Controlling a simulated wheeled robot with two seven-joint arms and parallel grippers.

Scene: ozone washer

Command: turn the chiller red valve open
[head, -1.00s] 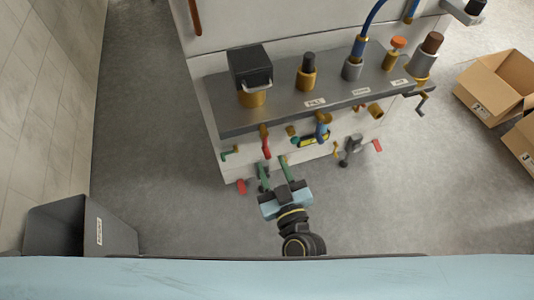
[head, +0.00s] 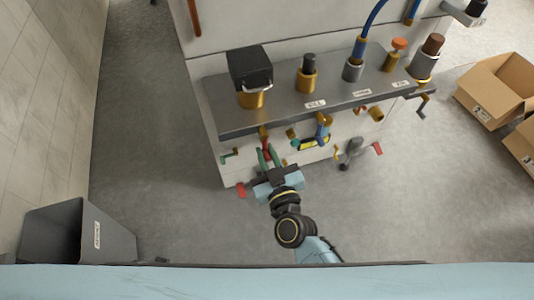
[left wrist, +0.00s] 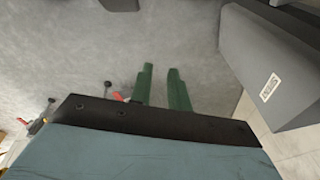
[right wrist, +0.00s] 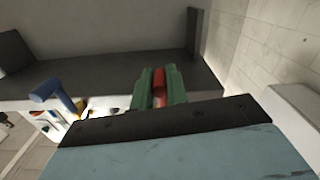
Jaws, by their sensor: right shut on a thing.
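The red valve handle (head: 267,152) hangs under the front edge of the grey shelf, below a brass fitting. My right gripper (head: 271,157) has its green fingers on either side of this handle. In the right wrist view the red handle (right wrist: 159,88) sits between the green fingers, which are shut on it; the fingers hide part of it. My left gripper (left wrist: 160,88) shows only in the left wrist view. Its green fingers are apart with nothing between them, over bare floor.
The grey shelf (head: 285,116) carries several fittings and a black box (head: 250,68). Another red handle (head: 241,190) is low at left, one more (head: 377,149) at right. A grey bin (head: 75,228) stands at lower left, cardboard boxes (head: 490,90) at right. Floor between is clear.

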